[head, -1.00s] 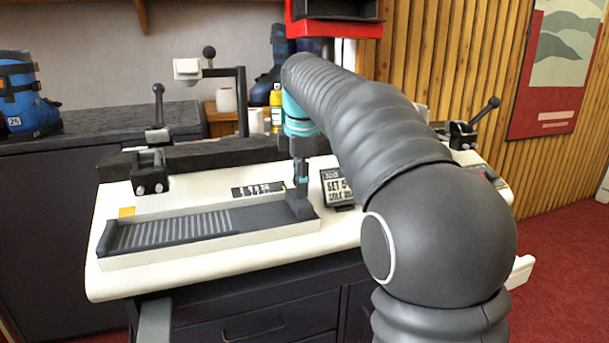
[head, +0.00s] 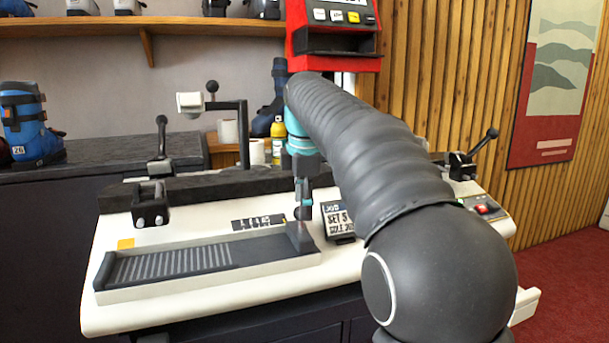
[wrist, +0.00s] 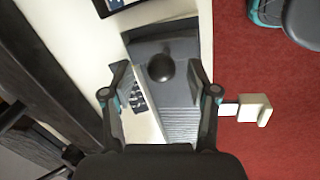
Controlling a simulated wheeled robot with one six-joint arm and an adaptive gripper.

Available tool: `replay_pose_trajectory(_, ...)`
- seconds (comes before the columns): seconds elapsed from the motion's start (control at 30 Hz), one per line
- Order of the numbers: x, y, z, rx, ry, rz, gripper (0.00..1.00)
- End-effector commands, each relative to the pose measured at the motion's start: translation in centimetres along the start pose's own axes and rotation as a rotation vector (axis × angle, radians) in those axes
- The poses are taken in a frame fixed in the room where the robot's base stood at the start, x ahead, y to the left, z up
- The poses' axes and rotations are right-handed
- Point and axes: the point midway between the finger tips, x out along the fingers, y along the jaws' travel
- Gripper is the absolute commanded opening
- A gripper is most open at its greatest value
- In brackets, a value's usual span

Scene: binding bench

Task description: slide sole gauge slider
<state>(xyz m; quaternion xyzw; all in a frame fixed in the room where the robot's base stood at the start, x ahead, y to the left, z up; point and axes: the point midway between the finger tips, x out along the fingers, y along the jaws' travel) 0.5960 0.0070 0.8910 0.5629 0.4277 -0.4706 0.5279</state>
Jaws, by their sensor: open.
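The sole gauge is a pale tray (head: 205,286) with a dark ribbed plate, on the white bench top in the head view. Its slider (head: 300,238) is a dark block at the tray's right end. In the wrist view the slider's round black knob (wrist: 160,67) shows between my fingers. My gripper (head: 304,212) points down just above the slider. In the wrist view my gripper (wrist: 158,69) is open, with one finger on each side of the knob and nothing held. Whether a finger touches the knob, I cannot tell.
A job card stand (head: 338,219) is close to the right of my gripper. A scale label (head: 259,222) lies behind the tray. Black clamps with levers stand at the left (head: 151,205) and right (head: 462,165).

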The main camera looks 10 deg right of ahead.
Motion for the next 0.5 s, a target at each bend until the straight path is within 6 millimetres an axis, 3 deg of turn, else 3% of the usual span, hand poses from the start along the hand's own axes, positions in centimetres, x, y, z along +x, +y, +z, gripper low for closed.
replay_pose_trajectory(0.3, -6.0, 0.1, 0.0, 0.001, 0.000, 0.003, 0.59)
replay_pose_trajectory(0.5, -8.0, 0.1, 0.1, 0.001, -0.001, 0.001, 0.59)
